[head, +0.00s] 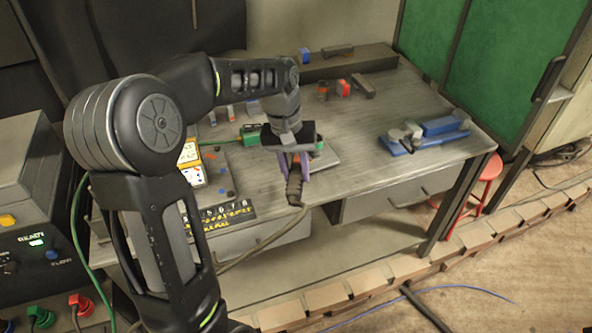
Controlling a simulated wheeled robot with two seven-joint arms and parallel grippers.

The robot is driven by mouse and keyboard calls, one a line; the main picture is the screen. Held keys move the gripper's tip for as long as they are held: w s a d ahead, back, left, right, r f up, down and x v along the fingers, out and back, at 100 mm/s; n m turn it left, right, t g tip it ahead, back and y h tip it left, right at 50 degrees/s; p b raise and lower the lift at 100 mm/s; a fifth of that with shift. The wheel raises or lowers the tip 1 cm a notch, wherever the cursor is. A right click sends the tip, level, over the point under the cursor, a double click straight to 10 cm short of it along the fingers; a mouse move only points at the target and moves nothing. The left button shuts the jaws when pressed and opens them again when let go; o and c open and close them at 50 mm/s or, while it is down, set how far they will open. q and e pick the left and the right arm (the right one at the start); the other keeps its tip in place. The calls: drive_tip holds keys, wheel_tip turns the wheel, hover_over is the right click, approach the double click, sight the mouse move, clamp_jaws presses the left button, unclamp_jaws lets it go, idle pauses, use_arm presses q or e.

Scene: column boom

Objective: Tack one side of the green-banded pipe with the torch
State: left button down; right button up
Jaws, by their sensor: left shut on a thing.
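My left gripper (294,160) is over the front middle of the metal workbench (375,150). It is shut on the torch (295,188), whose dark handle hangs down near the bench's front edge with a cable trailing from it. A small green patch (319,146) shows just right of the gripper, by a grey plate; it may be the green-banded pipe. The gripper hides most of that spot, so I cannot tell whether the torch touches anything there. My right gripper is out of view.
A blue fixture with grey parts (425,136) lies at the bench's right. A long dark beam (345,62) and small blocks lie at the back. A green clamp-like piece (251,134) is left of the gripper. A welding machine (30,245) stands left; a red stool (482,180) stands right.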

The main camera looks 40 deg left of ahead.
use_arm(q)
drive_tip(key=shift+r, duration=0.1)
drive_tip(key=shift+s+d+r+p, duration=0.1)
drive_tip(key=shift+s+r+p, duration=0.3)
drive_tip(key=shift+r+p, duration=0.8)
drive_tip(key=shift+s+d+r+p, duration=0.1)
drive_tip(key=shift+s+r+p, duration=0.5)
drive_tip(key=shift+r, duration=0.95)
drive_tip(key=shift+s+d+r+p, duration=0.1)
drive_tip(key=shift+s+r+p, duration=0.1)
drive_tip(key=shift+r+p, duration=1.05)
drive_tip(key=shift+r, duration=0.1)
